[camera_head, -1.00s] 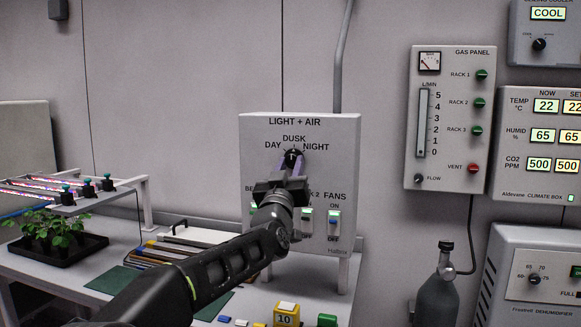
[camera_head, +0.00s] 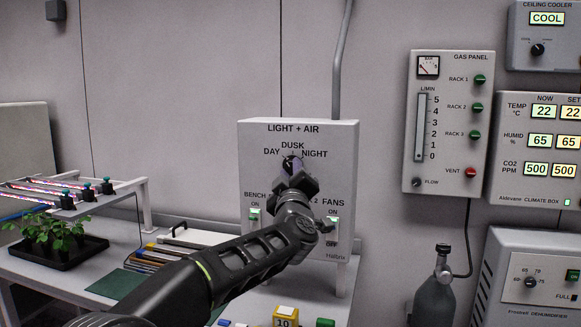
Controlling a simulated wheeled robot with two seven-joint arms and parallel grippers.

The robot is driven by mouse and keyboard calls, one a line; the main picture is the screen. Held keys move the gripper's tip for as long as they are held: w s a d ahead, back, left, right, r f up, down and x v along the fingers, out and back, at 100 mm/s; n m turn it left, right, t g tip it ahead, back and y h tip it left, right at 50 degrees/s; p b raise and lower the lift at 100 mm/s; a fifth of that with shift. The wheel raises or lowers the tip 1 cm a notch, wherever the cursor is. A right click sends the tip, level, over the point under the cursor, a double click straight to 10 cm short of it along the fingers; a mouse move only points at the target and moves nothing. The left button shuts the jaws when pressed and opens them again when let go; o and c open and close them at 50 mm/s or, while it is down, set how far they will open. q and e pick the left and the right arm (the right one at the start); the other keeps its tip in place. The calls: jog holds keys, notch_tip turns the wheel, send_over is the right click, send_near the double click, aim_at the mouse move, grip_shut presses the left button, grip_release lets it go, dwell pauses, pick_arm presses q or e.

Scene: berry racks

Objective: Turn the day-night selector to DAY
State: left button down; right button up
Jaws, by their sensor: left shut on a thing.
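The day-night selector (camera_head: 291,162) is a dark round knob on the white LIGHT + AIR panel (camera_head: 258,182), with DAY printed to its left, DUSK above and NIGHT to its right. My left gripper (camera_head: 292,168) is shut on the selector from the front. The gripper and wrist cover most of the knob, so I cannot tell for certain which label its pointer faces. My right gripper is not in view.
Bench and fan switches (camera_head: 254,217) sit low on the same panel, partly behind my arm. A gas panel (camera_head: 447,120) hangs to the right, above a grey gas bottle (camera_head: 436,300). A plant tray (camera_head: 75,258) stands on the bench at left.

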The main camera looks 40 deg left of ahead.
pick_arm(q)
jog(key=shift+r+n+g+p, duration=0.2)
jog(key=shift+n+g+p, duration=0.6)
jog(key=shift+n, duration=0.8)
jog(key=c, duration=1.1)
grip_release()
jog(key=shift+f, duration=0.1)
jog(key=b+v, duration=0.1)
jog(key=v, duration=0.6)
jog(key=shift+s+d, duration=0.3)
